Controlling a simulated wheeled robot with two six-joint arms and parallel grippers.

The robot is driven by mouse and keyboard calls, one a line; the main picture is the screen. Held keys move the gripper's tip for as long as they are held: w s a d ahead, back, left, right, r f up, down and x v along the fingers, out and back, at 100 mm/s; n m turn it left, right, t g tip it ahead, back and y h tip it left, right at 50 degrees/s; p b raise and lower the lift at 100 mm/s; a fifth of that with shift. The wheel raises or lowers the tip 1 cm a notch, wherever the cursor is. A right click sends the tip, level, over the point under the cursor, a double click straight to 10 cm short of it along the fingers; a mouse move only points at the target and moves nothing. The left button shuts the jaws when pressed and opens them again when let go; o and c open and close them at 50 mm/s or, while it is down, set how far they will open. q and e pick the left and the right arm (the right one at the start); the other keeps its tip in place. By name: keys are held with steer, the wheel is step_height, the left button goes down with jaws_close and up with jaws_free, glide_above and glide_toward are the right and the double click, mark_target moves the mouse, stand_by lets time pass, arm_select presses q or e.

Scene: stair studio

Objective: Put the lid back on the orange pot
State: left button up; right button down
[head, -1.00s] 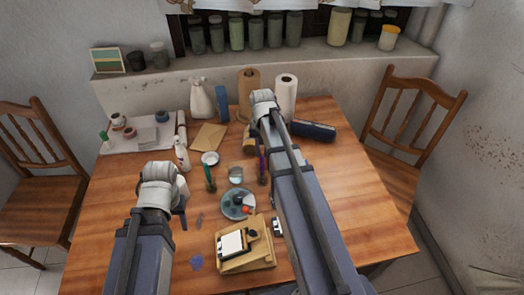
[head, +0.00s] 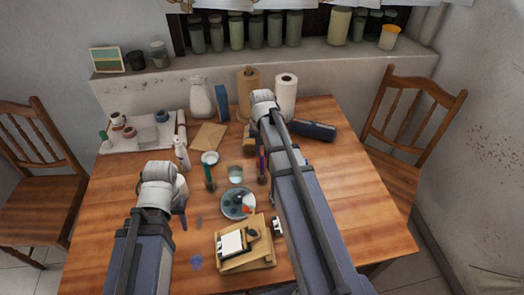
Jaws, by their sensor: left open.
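A small orange piece (head: 245,209) sits on a round grey-blue plate (head: 229,213) near the table's middle, beside small dark and pale pieces. It is too small to tell whether it is the orange pot or whether it is open. I cannot pick out its lid for certain. A small round white dish (head: 209,158) stands farther back. My left gripper (head: 182,214) shows only in part, left of the plate and apart from it. It is open, and I see nothing in it.
A wooden stand (head: 259,262) with a white pad is at the front. Upright green (head: 209,178) and purple (head: 262,167) items, a glass (head: 236,174) and a white bottle (head: 181,152) stand near the plate. Paper rolls (head: 285,95) stand behind. The table's right side is mostly clear.

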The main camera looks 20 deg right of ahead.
stand_by(0.4)
steer(key=shift+c, duration=1.2)
jaws_free()
steer(key=shift+r+p, duration=3.5)
steer(key=shift+p, duration=0.05)
arm_select(q)
step_height(320, 180, up, 7)
arm_select(e)
jaws_close()
